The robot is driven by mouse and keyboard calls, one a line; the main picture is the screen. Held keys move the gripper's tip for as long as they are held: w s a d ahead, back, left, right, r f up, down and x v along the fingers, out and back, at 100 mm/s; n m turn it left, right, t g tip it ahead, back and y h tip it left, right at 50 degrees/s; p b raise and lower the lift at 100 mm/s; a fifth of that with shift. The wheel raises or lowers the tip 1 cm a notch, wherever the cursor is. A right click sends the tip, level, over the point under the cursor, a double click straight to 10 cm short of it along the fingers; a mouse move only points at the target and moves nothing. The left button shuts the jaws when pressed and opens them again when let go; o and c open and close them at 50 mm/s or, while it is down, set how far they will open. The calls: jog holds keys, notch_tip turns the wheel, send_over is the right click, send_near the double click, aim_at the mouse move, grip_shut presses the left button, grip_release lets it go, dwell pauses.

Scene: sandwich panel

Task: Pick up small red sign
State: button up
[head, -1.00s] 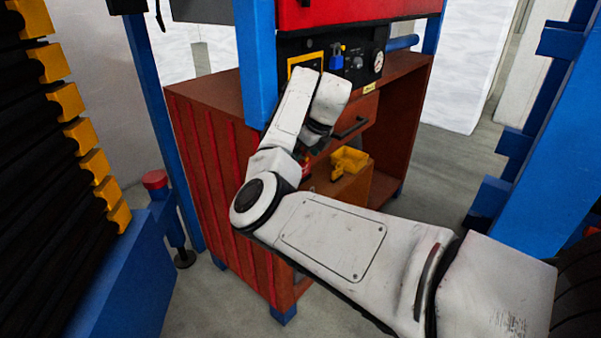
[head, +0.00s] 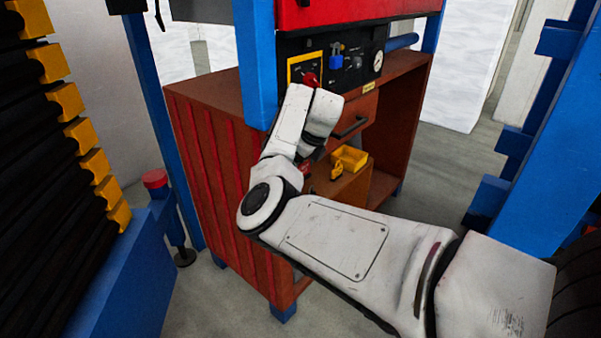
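A small red item (head: 306,170), likely the red sign, shows just past my forearm on the left of the brown shelf inside the cabinet. It is mostly hidden and its shape cannot be made out. My arm reaches from the lower right, bends at the elbow, and folds down at the wrist in front of the cabinet. The dark end of the arm, near my gripper (head: 309,155), points down just above the red item. The fingers are hidden or too small to tell, as is any contact.
A yellow bin (head: 349,158) and a small yellow padlock-like item (head: 337,172) sit beside the red item. Above are a drawer handle (head: 350,127) and a black panel with a red knob (head: 311,79), blue padlock (head: 336,62) and gauge (head: 378,61). A blue post (head: 256,70) stands left.

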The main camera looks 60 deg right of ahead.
jog(key=shift+c, duration=0.7)
jog(key=shift+r, duration=0.1)
